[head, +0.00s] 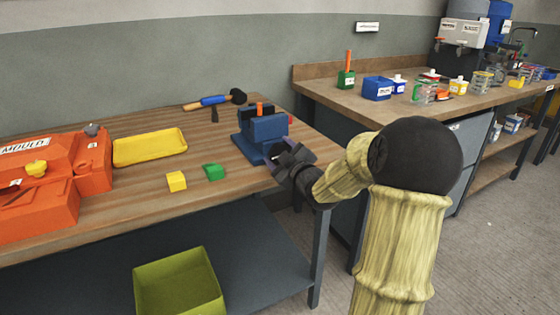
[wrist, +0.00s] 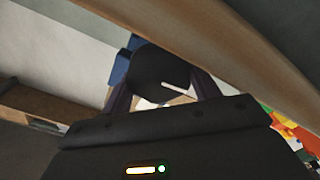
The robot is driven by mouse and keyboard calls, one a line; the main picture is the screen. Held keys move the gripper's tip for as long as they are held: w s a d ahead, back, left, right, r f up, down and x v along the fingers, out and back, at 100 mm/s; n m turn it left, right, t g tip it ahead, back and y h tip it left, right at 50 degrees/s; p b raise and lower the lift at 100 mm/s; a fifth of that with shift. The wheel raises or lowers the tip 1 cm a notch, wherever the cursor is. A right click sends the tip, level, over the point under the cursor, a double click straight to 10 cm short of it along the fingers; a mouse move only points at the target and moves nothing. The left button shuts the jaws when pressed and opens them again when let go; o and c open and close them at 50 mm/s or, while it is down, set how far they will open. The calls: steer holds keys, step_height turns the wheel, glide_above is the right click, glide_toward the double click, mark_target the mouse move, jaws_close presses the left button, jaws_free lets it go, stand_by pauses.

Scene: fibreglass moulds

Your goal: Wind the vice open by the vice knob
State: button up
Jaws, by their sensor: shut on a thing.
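The blue vice (head: 262,128) stands near the right end of the wooden bench, with an orange piece (head: 259,108) showing at its top. My gripper (head: 275,158) is at the vice's front right side. In the wrist view, the dark round vice knob (wrist: 158,70) with a white mark sits between the two fingers of my gripper (wrist: 163,88), which is shut on it. Part of the blue vice (wrist: 121,66) shows behind the knob.
A yellow block (head: 176,181), a green block (head: 214,172), a yellow tray (head: 150,147), a hammer (head: 215,100) and an orange mould (head: 50,180) are on the bench. A green bin (head: 180,285) is below. A second bench (head: 400,105) stands behind right.

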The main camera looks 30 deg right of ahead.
steer(key=shift+n+b, duration=0.3)
steer(key=shift+n, duration=0.2)
steer(key=o, duration=1)
steer(key=shift+a+f, duration=0.1)
steer(key=shift+s+f, duration=0.1)
